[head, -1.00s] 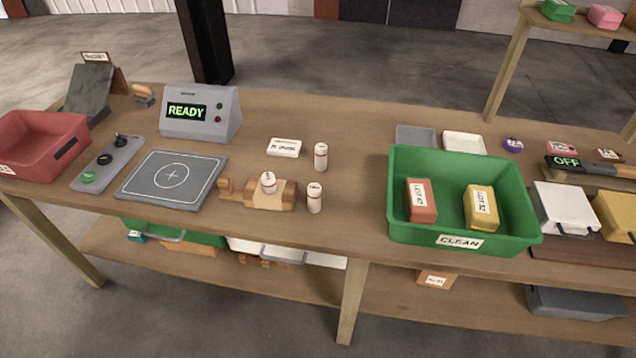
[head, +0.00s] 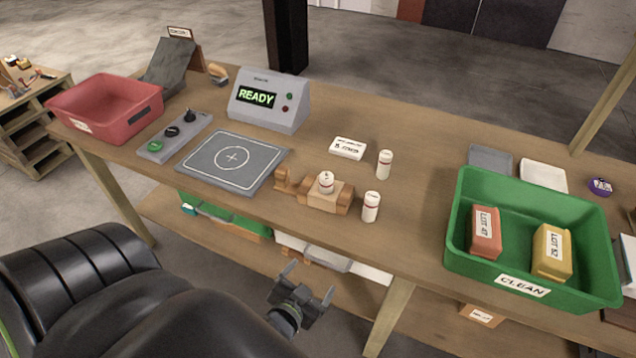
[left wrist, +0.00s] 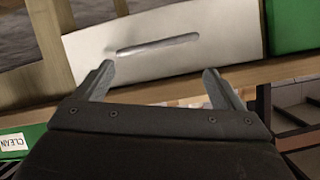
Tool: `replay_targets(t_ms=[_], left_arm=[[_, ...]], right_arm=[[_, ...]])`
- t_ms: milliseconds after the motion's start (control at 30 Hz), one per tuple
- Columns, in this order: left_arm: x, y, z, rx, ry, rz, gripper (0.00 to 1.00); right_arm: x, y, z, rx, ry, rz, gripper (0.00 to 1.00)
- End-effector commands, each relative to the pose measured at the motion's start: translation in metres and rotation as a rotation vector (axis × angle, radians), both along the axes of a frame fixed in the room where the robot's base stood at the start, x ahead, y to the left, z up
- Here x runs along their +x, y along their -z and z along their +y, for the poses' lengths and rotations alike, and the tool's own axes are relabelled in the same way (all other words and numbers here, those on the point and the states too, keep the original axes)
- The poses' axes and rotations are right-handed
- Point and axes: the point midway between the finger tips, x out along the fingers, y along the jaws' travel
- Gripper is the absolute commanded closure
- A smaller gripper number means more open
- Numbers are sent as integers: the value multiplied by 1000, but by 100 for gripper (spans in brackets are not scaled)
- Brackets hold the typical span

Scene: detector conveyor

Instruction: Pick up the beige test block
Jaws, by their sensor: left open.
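I cannot pick out a beige test block with certainty. A tan wooden holder (head: 322,196) with a white cylinder (head: 326,182) on it sits mid-table. A pale labelled block (head: 347,149) lies behind it. My left gripper (head: 310,282) is open and empty, in front of the table and apart from the holder. In the left wrist view its two fingers (left wrist: 158,78) are spread, with a white panel with a slot (left wrist: 160,45) beyond them. My right gripper is not in view.
A green CLEAN bin (head: 480,276) holds an orange block (head: 485,240) and a yellow block (head: 548,257). Two white cylinders (head: 385,164) (head: 371,207) stand beside the holder. A dark pad (head: 232,160), a READY box (head: 270,100) and a red bin (head: 108,104) are left. The lower shelf holds bins.

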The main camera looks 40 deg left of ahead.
Motion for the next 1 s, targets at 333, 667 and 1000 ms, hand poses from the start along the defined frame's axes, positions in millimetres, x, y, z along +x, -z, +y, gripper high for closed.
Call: replay_targets(t_ms=[333,667,1000], left_arm=[[8,-108,11,95,-38,-216,10],[52,-107,24,101,-36,-226,10],[108,-99,41,101,-37,-224,10]], right_arm=[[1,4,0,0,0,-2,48],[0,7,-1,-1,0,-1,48],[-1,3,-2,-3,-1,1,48]])
